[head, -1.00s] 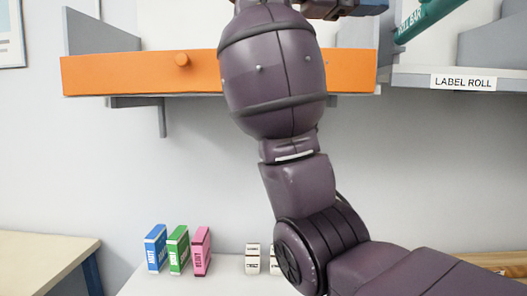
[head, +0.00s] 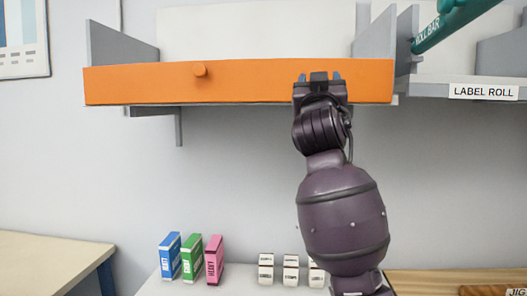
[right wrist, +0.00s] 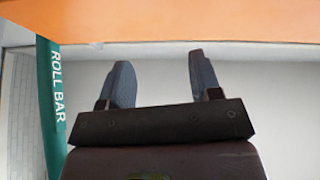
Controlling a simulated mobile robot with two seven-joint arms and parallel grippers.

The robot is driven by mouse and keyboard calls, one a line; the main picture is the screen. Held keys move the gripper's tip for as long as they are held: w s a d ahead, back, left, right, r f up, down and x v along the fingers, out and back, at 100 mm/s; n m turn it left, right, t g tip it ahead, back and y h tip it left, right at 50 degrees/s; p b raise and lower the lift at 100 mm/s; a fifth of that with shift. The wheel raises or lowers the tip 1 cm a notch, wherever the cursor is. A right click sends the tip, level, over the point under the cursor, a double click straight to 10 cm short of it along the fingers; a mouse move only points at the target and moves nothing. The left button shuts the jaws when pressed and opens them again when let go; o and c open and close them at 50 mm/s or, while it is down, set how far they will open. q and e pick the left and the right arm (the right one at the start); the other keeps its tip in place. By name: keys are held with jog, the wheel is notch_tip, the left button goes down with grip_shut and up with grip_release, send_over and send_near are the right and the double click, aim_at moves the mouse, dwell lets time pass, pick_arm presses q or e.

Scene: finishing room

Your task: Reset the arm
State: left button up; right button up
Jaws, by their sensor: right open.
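My right arm rises from the lower right in the head view. My right gripper (head: 320,77) points up in front of the right part of the orange shelf front (head: 240,80). In the right wrist view the two blue-grey fingers of my right gripper (right wrist: 160,80) stand apart with nothing between them. The orange front (right wrist: 180,20) spans the top of that view, beyond the fingertips. My left gripper is not in view.
A green roll bar (head: 455,25) lies at the upper right, above a shelf with a LABEL ROLL sign (head: 483,91). Blue (head: 170,256), green (head: 191,258) and pink (head: 214,260) boxes stand below at the left, with small white blocks (head: 291,270) beside them. The wall between is clear.

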jog(key=s+d+f+n+g+y, duration=0.1)
jog(key=d+f+n+y, duration=0.1)
jog(key=f, duration=1.1)
jog(key=s+d+f+n+g+y, duration=0.1)
jog(key=d+f+g+y, duration=0.15)
jog(key=f, duration=1.15)
jog(key=s+d+f+n+g+y, duration=0.1)
jog(key=s+d+f+n+y, duration=0.15)
jog(key=f, duration=1.05)
jog(key=s+d+f+m+g+h, duration=0.1)
jog(key=s+d+f+g, duration=0.1)
jog(key=s+f, duration=0.7)
jog(key=s+d+f+m+g, duration=0.1)
jog(key=s+d+f+g, duration=0.2)
jog(key=s+f, duration=0.7)
jog(key=s+d+f+m+g+h, duration=0.1)
jog(key=s+d+f, duration=0.3)
jog(key=s+f, duration=0.6)
notch_tip(320, 180, down, 5)
jog(key=shift+s+d+r+g+h, duration=0.2)
jog(key=shift+g+h, duration=0.1)
jog(key=shift+g, duration=0.55)
